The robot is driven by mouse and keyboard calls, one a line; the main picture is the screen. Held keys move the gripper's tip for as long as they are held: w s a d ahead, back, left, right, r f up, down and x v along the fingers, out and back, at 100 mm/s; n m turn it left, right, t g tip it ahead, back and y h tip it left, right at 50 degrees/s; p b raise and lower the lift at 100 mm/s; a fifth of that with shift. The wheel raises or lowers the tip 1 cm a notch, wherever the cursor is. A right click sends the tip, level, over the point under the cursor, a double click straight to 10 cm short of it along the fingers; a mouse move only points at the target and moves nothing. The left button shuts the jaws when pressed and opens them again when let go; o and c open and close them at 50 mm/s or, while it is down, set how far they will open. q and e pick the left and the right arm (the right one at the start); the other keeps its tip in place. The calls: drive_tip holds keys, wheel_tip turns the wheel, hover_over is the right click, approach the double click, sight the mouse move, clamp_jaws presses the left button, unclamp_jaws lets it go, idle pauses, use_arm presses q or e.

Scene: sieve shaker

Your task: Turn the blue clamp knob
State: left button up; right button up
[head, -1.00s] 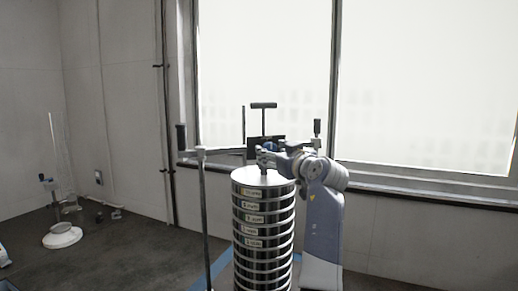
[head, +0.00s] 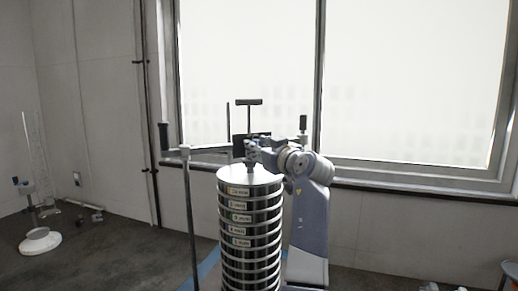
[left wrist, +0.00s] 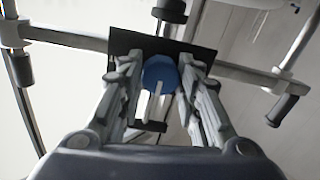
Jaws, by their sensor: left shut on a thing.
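The blue clamp knob (left wrist: 159,74) sits on the clamp bar in the left wrist view, in front of a black plate (left wrist: 204,60). My left gripper (left wrist: 161,78) is shut on the knob, with one finger on each side of it. In the head view my left gripper (head: 254,150) is above the lid (head: 240,178) of the sieve stack (head: 250,235), its arm reaching in from the right of the stack. The fingers hide the knob there. My right gripper is in neither view.
A clamp rod with a black handle (head: 164,137) stands left of the stack, and another black handle (head: 303,123) is to the right. A black T-handle (head: 249,102) rises behind. A white round base (head: 40,241) stands far left on the dark surface. A window fills the back.

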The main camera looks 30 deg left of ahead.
use_arm(q)
drive_tip(key=shift+m, duration=0.4)
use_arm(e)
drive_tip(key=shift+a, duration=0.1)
use_arm(q)
drive_tip(key=m, duration=0.2)
drive_tip(key=shift+m, duration=0.4)
drive_tip(key=m+p, duration=0.2)
drive_tip(key=m, duration=0.3)
drive_tip(key=shift+a+r+m, duration=0.1)
drive_tip(key=shift+m, duration=0.2)
drive_tip(key=m+p, duration=0.2)
drive_tip(key=m, duration=0.2)
drive_tip(key=shift+s+m, duration=0.1)
drive_tip(key=shift+m, duration=0.2)
drive_tip(key=shift+m+t+p, duration=0.3)
drive_tip(key=shift+m+p, duration=1.05)
drive_tip(key=shift+m, duration=0.95)
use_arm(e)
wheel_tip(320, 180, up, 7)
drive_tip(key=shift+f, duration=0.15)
use_arm(q)
drive_tip(key=o, duration=1.1)
drive_tip(key=shift+a, duration=0.15)
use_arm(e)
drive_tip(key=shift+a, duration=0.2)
